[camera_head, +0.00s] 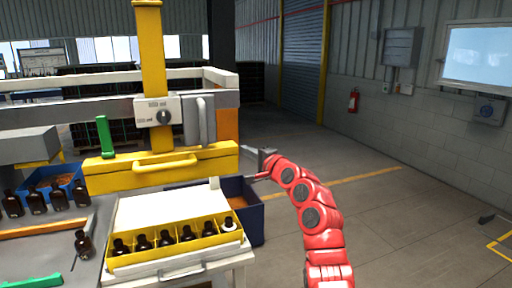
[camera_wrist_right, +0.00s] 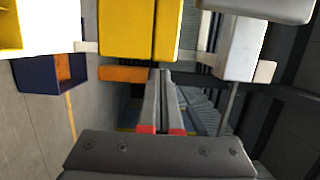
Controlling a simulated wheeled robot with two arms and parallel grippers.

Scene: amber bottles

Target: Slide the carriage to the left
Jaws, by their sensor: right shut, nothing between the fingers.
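The yellow carriage (camera_head: 160,165) is a wide block with a bar handle on its front, and a yellow column rises behind it. A grey box with a round knob (camera_head: 163,116) is on the column. My right gripper (camera_head: 262,165) is shut and empty, just right of the carriage's right end; I cannot tell whether it touches. In the right wrist view the shut fingers (camera_wrist_right: 161,80) point towards a yellow part (camera_wrist_right: 125,30), which looks like the carriage. My left gripper is not in view.
A yellow tray (camera_head: 178,246) of dark bottles stands in front of the carriage. More bottles (camera_head: 37,200) stand at the left by a blue bin (camera_head: 60,178). A dark blue bin (camera_head: 248,215) is below my right gripper. The floor to the right is open.

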